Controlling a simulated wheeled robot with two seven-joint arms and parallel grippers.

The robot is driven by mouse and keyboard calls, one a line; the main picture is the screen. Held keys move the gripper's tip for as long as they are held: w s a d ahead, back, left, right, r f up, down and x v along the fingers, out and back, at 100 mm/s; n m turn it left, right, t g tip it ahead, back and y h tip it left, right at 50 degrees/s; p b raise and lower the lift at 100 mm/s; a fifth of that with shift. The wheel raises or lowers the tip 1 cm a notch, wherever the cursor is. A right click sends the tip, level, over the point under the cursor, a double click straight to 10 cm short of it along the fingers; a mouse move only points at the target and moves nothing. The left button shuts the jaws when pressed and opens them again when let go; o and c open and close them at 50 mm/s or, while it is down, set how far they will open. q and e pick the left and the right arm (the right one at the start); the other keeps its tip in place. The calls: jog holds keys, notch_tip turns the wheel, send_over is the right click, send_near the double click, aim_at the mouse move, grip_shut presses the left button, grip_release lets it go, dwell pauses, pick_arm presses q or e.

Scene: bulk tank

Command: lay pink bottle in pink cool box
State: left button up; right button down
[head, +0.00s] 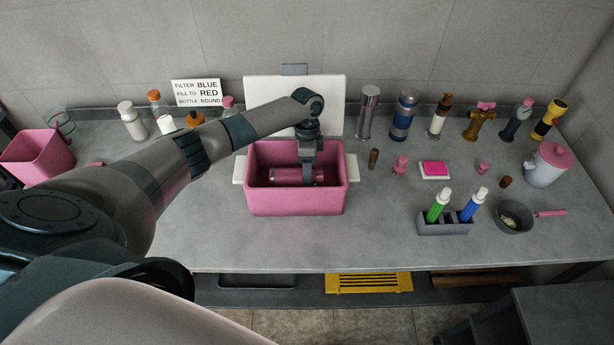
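The pink cool box (295,203) stands open near the middle of the counter. A dark pink bottle (285,175) lies on its side inside it, roughly along the box's length. My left gripper (308,180) reaches down into the box from above, at the bottle's right part. Its fingertips are too small and partly hidden to show whether they grip the bottle. My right gripper is not in view.
A white panel (280,95) stands behind the box. Bottles and flasks (404,115) line the wall. A grey holder (445,226) with green and blue bottles and a small pan (513,218) are at the right. Counter in front of the box is clear.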

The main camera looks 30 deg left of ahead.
pick_arm(q)
jog(key=shift+f, duration=0.15)
jog(key=o, duration=1.5)
jog(key=shift+c, duration=0.2)
jog(key=shift+w+a+r+b, duration=0.15)
jog(key=shift+r+b, duration=0.15)
jog(key=shift+r, duration=0.3)
jog(key=b+v, duration=0.4)
jog(key=v, duration=1.2)
jog(key=shift+b, duration=0.4)
jog(key=shift+r, duration=0.2)
